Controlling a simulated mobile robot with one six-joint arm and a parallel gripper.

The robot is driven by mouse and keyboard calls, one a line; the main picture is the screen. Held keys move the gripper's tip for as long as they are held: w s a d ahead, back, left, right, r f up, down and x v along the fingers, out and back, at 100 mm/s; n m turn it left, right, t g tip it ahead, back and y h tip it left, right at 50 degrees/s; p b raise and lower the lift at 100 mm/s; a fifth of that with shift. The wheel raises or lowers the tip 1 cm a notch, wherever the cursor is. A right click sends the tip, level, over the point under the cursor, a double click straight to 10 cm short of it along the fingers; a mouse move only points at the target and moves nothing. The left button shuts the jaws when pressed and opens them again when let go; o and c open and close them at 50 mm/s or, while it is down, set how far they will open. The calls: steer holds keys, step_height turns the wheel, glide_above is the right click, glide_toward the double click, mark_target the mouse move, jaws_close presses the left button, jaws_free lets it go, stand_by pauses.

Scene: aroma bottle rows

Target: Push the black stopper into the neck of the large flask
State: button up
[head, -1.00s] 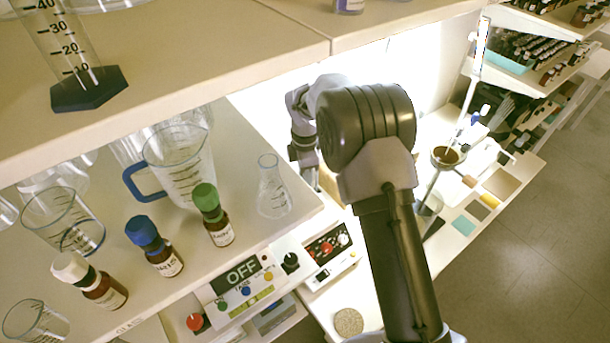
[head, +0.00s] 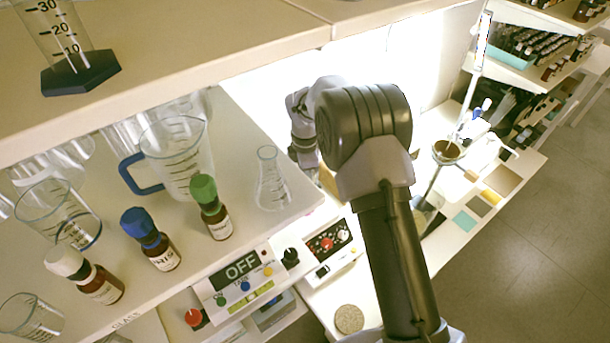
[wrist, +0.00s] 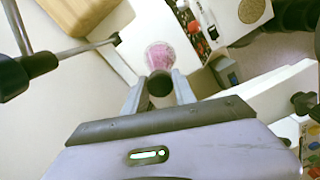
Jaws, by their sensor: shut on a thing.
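In the wrist view my gripper (wrist: 158,76) is shut on the black stopper (wrist: 160,87), a dark round piece between the two grey fingertips. A round glass vessel with pink contents (wrist: 160,56) lies just beyond the stopper in that view. It may be the large flask. Its neck is hidden, and I cannot tell whether the stopper touches it. In the head view my arm hides my gripper and the stopper. A small clear conical flask (head: 272,183) stands on the shelf left of my arm.
Brown bottles with green (head: 204,190), blue (head: 137,224) and white (head: 66,262) caps stand near the shelf's front edge, by a blue-handled beaker (head: 178,160). A control box reading OFF (head: 241,275) is below. In the wrist view a metal rod with a clamp (wrist: 75,52) is at left.

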steer(key=o, duration=1.2)
